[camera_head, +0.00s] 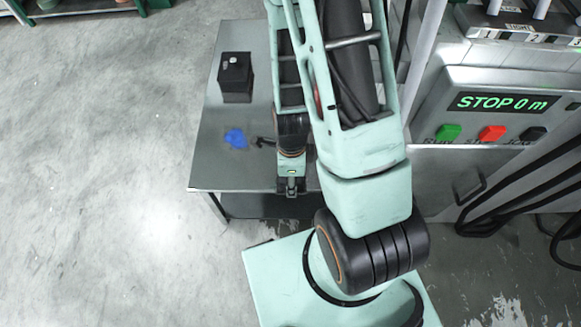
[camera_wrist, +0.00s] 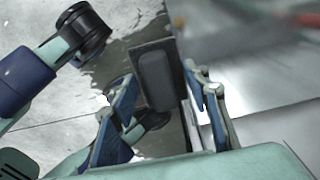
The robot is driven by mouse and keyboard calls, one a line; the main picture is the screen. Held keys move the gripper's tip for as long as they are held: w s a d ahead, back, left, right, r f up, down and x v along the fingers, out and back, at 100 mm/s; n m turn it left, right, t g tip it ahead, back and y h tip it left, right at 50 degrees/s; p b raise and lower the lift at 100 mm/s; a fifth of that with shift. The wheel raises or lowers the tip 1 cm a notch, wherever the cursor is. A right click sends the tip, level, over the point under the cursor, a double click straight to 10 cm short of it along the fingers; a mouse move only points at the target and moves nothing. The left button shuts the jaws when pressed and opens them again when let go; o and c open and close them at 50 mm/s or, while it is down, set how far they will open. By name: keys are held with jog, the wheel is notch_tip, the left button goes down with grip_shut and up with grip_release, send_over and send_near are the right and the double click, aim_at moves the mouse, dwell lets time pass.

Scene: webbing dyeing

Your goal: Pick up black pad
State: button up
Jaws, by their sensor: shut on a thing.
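The black pad (camera_wrist: 155,80) is a dark, rounded block against a flat dark backing in the wrist view. It sits between the two blue-grey fingers of my gripper (camera_wrist: 159,76), which are shut on it. In the head view my gripper (camera_head: 291,187) is at the front edge of the grey metal table (camera_head: 250,172). The pad is too small and too much covered to make out there. I cannot tell from these frames whether it touches the table.
A black box (camera_head: 236,84) with a small pale item on top stands at the table's back left. A blue cloth-like patch (camera_head: 236,138) lies nearer the middle. A machine panel (camera_head: 495,105) reading "STOP 0 m" is on the right. Open concrete floor (camera_head: 110,180) lies left.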

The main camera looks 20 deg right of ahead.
jog(key=p, duration=0.1)
jog(key=s+r+p, duration=0.1)
jog(key=p, duration=0.1)
jog(key=shift+s+a, duration=0.1)
jog(key=shift+s, duration=0.15)
jog(key=shift+s+a+r+p, duration=0.1)
jog(key=shift+s+r+p, duration=0.1)
jog(key=shift+s+p, duration=1)
jog(key=shift+w, duration=0.2)
